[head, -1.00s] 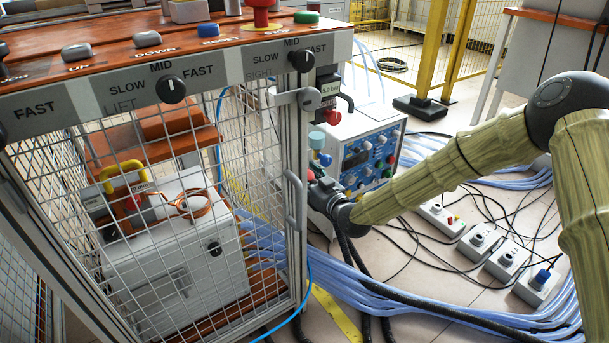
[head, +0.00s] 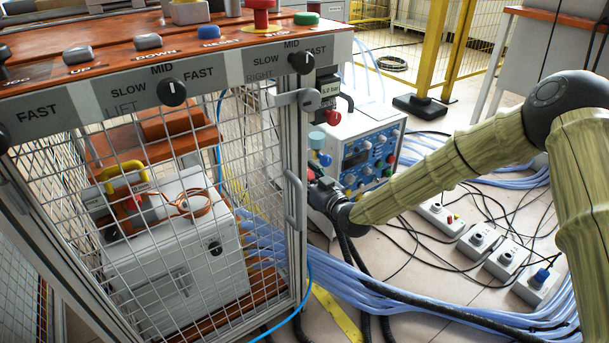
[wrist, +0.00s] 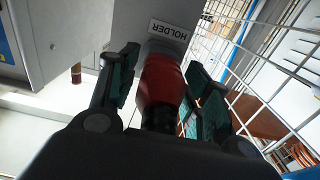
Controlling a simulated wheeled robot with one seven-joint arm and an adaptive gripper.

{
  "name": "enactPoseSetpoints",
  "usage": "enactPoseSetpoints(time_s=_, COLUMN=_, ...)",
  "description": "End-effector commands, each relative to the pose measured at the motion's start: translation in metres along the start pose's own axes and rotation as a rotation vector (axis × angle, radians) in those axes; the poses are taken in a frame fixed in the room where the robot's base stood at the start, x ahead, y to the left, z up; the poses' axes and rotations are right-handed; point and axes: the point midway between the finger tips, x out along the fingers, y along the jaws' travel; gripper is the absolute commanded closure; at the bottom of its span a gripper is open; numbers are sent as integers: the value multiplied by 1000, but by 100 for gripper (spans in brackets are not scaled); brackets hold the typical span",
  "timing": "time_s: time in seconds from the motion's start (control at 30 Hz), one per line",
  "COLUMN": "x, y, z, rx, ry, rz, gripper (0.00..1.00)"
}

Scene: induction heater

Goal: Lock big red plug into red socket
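The big red plug (wrist: 162,82) shows in the wrist view, its dark rear end toward my gripper and its far end at a grey part labelled HOLDER (wrist: 172,31). My gripper (wrist: 160,88) is open, with one finger on each side of the plug and gaps visible between fingers and plug. In the head view my gripper (head: 322,190) is beside the front of the white heater unit (head: 350,135), partly hidden by the cage post. A small red part (head: 311,175) shows there, perhaps the plug. I cannot clearly make out the red socket.
A mesh cage (head: 180,220) with a control panel on top stands close left of my gripper. Dark cables hang below my gripper, and blue hoses (head: 400,297) cross the floor. Several small grey boxes (head: 507,258) lie on the floor at right.

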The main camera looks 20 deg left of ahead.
Motion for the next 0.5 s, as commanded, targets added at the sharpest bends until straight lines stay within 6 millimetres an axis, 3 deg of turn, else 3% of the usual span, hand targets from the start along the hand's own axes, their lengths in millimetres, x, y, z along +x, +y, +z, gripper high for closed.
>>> enactPoseSetpoints(time_s=0.03, x=0, y=0, z=0, rx=0, ry=0, rz=0, gripper=67)
enactPoseSetpoints(time_s=0.2, x=0, y=0, z=0, rx=0, ry=0, rz=0, gripper=98)
enactPoseSetpoints(time_s=0.23, x=0, y=0, z=0, rx=0, ry=0, rz=0, gripper=100)
enactPoseSetpoints(time_s=0.5, x=-5, y=1, z=-1, rx=0, ry=0, rz=1, gripper=100)
